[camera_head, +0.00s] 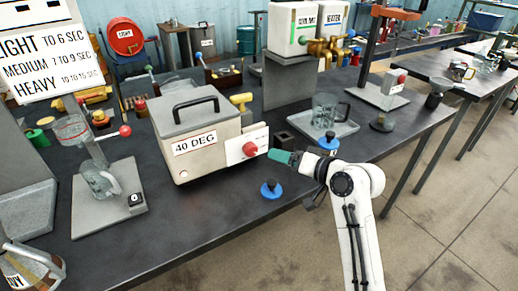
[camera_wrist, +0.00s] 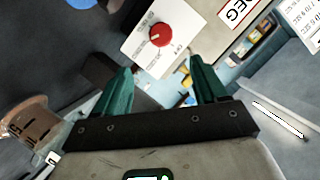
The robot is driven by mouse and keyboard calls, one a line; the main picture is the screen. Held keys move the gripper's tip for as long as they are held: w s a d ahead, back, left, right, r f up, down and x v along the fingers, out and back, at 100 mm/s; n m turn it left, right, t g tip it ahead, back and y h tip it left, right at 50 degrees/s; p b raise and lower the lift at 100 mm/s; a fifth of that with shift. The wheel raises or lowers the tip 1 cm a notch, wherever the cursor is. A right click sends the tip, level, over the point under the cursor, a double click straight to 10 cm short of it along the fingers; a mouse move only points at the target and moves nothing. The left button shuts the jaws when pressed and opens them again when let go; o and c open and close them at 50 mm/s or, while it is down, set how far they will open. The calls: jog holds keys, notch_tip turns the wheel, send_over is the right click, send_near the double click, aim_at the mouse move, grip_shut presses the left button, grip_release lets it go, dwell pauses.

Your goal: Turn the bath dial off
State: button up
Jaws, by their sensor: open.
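The bath (camera_head: 210,128) is a cream box with a dark lid handle and a "40 DEG" label, on the dark table in the head view. Its red dial (camera_head: 250,149) sits on a white plate at the right of its front. In the wrist view the red dial (camera_wrist: 159,36) shows on the same plate, with small markings too blurred to read. My gripper (camera_head: 272,155) has green fingers pointing at the dial from the right. In the wrist view my gripper (camera_wrist: 163,75) is open and empty, with the dial beyond the gap between the fingertips, apart from them.
Blue-knobbed pieces stand in front of the bath (camera_head: 271,188) and behind my wrist (camera_head: 328,141). A tray with a glass jug (camera_head: 324,112) is to the right. A stand with a glass beaker (camera_head: 103,184) is to the left.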

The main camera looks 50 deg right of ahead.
aim_at(254, 151)
jog(key=x, duration=0.5)
jog(key=p+x, duration=0.1)
jog(key=x, duration=0.5)
jog(key=shift+w+a, duration=0.1)
jog(key=shift+a, duration=0.1)
jog(key=shift+c, duration=0.3)
jog(key=c, duration=1)
